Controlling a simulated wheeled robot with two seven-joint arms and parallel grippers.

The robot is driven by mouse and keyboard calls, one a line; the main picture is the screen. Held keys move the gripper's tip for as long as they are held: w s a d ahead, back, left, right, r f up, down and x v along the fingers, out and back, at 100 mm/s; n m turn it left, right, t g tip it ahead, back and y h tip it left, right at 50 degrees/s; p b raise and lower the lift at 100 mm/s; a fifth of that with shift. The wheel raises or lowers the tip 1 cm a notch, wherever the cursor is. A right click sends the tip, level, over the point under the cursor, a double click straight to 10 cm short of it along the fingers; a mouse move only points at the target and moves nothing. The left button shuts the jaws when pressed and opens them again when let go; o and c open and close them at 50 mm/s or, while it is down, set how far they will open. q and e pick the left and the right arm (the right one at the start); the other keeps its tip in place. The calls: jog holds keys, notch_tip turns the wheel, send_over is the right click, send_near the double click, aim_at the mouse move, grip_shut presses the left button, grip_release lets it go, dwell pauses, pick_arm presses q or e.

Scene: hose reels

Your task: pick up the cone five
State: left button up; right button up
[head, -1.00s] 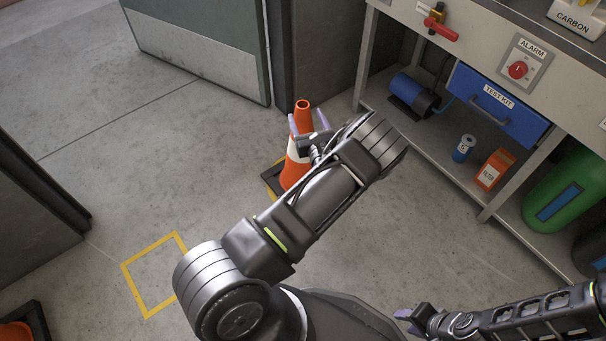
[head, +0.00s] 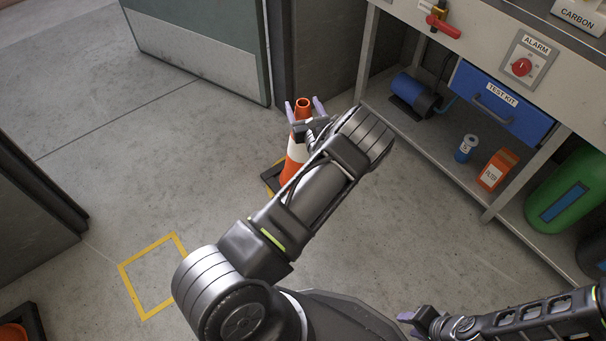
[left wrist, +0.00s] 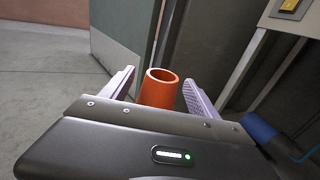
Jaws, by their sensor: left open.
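An orange cone with a white band (head: 297,152) stands upright on a dark square base on the floor, near the door post. No number shows on it. My left gripper (head: 304,108) is open, with one finger on each side of the cone's top. In the left wrist view the cone's orange hollow tip (left wrist: 159,88) sits between the two spread fingers of the left gripper (left wrist: 158,92), with gaps on both sides. My left arm hides part of the cone's lower body and base. My right gripper (head: 408,319) shows only partly at the bottom; its jaws are unclear.
A yellow floor square (head: 152,275) lies empty at the left. Another orange cone (head: 14,334) is cut off at the lower left corner. A workbench (head: 400,135) with a blue test kit drawer (head: 497,105) stands at the right. A green door (head: 200,45) is behind.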

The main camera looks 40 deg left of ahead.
pick_arm(q)
jog(key=shift+c, duration=0.3)
grip_shut()
dwell(0.6)
jog(key=shift+w+r, duration=0.1)
jog(key=shift+r, duration=0.05)
